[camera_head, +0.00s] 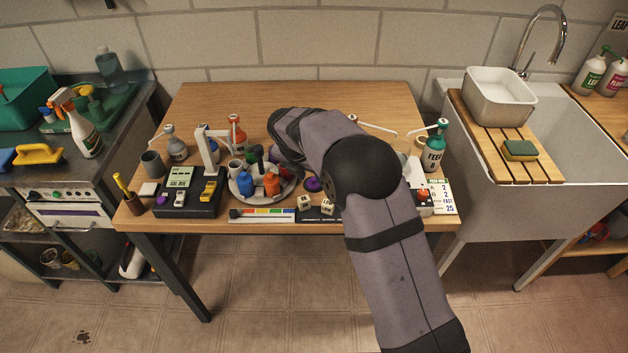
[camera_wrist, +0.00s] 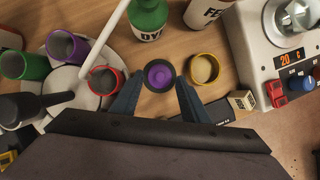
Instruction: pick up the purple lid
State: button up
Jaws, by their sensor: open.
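A purple lid (camera_wrist: 160,75) shows in the wrist view as a round piece with a dark rim and a brighter purple middle. It lies on the wooden table between the two fingertips of my gripper (camera_wrist: 158,84), which is open with a finger on each side. I cannot tell how high the fingertips are above the table. In the head view a purple round piece (camera_head: 312,184) shows just left of my arm. My gripper is hidden there behind the arm.
In the wrist view a red cup (camera_wrist: 103,82) stands close left of the lid, a yellow-rimmed round container (camera_wrist: 205,68) close right, and a green bottle (camera_wrist: 150,18) beyond. A grey device (camera_wrist: 262,50) is at the right. Dice (camera_head: 304,202) lie near the table's front.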

jog(key=shift+w+d+f, duration=0.1)
jog(key=shift+w+f, duration=0.1)
jog(key=shift+f, duration=0.4)
jog(key=shift+c, duration=0.2)
jog(key=c, duration=0.7)
